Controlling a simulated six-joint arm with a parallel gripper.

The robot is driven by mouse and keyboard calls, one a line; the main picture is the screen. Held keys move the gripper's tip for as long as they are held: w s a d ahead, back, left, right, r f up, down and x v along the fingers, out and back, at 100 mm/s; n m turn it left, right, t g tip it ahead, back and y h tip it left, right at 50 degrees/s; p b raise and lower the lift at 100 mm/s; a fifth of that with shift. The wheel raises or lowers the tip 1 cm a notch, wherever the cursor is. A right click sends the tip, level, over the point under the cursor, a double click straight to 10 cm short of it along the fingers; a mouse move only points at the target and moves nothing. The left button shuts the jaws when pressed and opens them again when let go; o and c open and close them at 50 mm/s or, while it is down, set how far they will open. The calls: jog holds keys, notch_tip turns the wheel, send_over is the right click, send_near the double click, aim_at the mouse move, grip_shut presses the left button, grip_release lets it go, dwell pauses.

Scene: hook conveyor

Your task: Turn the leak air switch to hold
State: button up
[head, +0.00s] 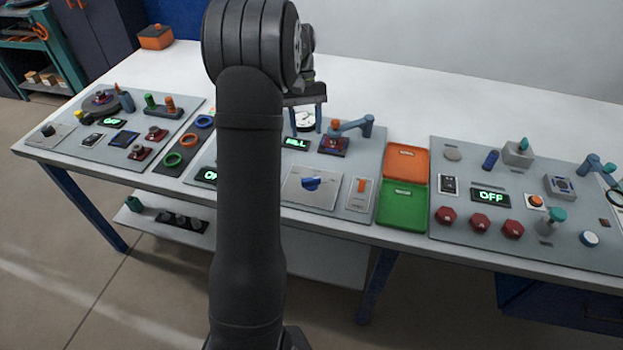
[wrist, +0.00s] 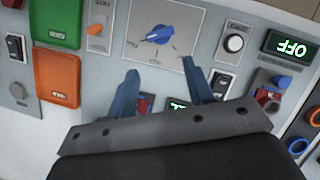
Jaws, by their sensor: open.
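A blue rotary knob (head: 311,183) sits on a silver square plate (head: 325,200) on the middle panel; I take it as the leak air switch, though its labels are too small to read. In the wrist view the knob (wrist: 157,35) lies beyond my fingertips, with small marks around it on the plate (wrist: 186,17). My gripper (head: 305,118) is above the back of the middle panel, behind the knob. In the wrist view my gripper (wrist: 159,67) is open and empty, apart from the knob. My arm hides part of the panel in the head view.
An orange toggle switch (head: 361,187) is right of the plate. Orange (head: 406,164) and green (head: 402,205) trays stand further right. A small blue arm-like fixture (head: 355,127) rises behind. The right panel (head: 455,240) carries several buttons and an OFF display (head: 490,197).

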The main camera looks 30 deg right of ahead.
aim_at(312, 179)
jog(key=s+m, duration=0.1)
jog(key=m, duration=0.1)
jog(key=s+d+m+t+y, duration=0.1)
jog(key=m, duration=0.1)
jog(key=s+d+m, duration=0.1)
jog(key=m, duration=0.1)
jog(key=shift+s+d+r+t, duration=0.1)
jog(key=shift+d+r+t, duration=0.05)
jog(key=shift+r+t, duration=0.25)
jog(key=shift+c, duration=0.7)
jog(key=s+d+r+m+t+y, duration=0.2)
jog(key=s+d+m+t, duration=0.15)
jog(key=m, duration=0.75)
jog(key=x, duration=1.7)
jog(key=shift+s+a+f, duration=0.15)
jog(key=shift+s+a, duration=0.15)
jog(key=shift+s, duration=0.1)
grip_shut()
